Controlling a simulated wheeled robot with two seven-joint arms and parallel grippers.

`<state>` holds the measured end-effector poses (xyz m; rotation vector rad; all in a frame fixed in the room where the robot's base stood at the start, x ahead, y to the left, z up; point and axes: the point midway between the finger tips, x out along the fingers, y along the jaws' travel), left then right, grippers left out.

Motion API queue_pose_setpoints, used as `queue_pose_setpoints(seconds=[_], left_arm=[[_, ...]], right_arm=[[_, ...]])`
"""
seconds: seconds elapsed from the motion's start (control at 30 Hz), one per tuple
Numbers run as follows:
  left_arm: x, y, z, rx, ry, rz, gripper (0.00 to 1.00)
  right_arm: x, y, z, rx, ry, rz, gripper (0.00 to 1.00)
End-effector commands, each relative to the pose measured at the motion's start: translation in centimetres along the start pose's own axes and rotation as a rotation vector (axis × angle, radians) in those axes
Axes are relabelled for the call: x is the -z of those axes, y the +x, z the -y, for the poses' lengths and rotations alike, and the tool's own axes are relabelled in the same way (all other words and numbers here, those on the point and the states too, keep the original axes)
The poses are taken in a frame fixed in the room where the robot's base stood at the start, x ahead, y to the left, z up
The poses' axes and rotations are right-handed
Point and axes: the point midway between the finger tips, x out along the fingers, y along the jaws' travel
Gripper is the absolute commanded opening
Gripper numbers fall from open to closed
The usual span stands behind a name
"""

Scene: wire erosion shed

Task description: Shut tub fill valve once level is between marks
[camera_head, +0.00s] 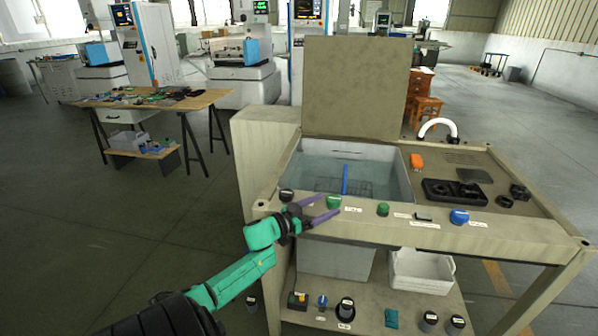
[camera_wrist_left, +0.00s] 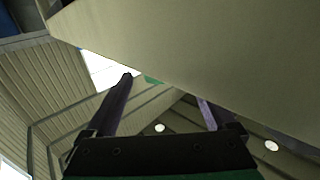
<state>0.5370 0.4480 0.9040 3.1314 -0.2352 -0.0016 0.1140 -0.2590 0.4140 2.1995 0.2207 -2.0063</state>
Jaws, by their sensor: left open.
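The tub (camera_head: 402,170) is a grey-white bin sunk in the beige bench, holding clear bluish water. A short dark line shows on its back wall; I cannot tell how the level sits against any marks. A blue upright rod (camera_head: 345,180) stands in it. On the bench's front edge are a green knob (camera_head: 334,201), a second green knob (camera_head: 383,209) and a blue knob (camera_head: 459,216); their labels are unreadable. My left gripper (camera_head: 328,205) is open, its purple fingers beside the first green knob. In the left wrist view, a green bit (camera_wrist_left: 153,80) shows past the bench edge, between the fingers (camera_wrist_left: 165,89). My right gripper is out of view.
A raised lid panel (camera_head: 355,87) stands behind the tub. A black knob (camera_head: 287,195) lies left of the gripper. A black tray (camera_head: 455,194), orange item (camera_head: 416,161) and white curved spout (camera_head: 438,124) are on the right. A lower shelf holds a white bin (camera_head: 421,272).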

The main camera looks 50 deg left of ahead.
Motion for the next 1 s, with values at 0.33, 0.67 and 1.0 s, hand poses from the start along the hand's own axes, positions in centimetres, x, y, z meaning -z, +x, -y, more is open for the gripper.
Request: queue_pose_setpoints(seconds=[0.33,0.67,1.0], left_arm=[[-0.1,-7.8,-0.1,0.0,0.001,0.004,0.89],[0.0,-10.3,0.0,-0.001,0.001,0.0,0.89],[0.0,-10.2,0.0,-0.001,0.001,0.0,0.89]], right_arm=[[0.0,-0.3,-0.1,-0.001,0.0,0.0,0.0],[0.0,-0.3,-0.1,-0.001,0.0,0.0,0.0],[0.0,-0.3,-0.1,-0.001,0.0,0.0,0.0]])
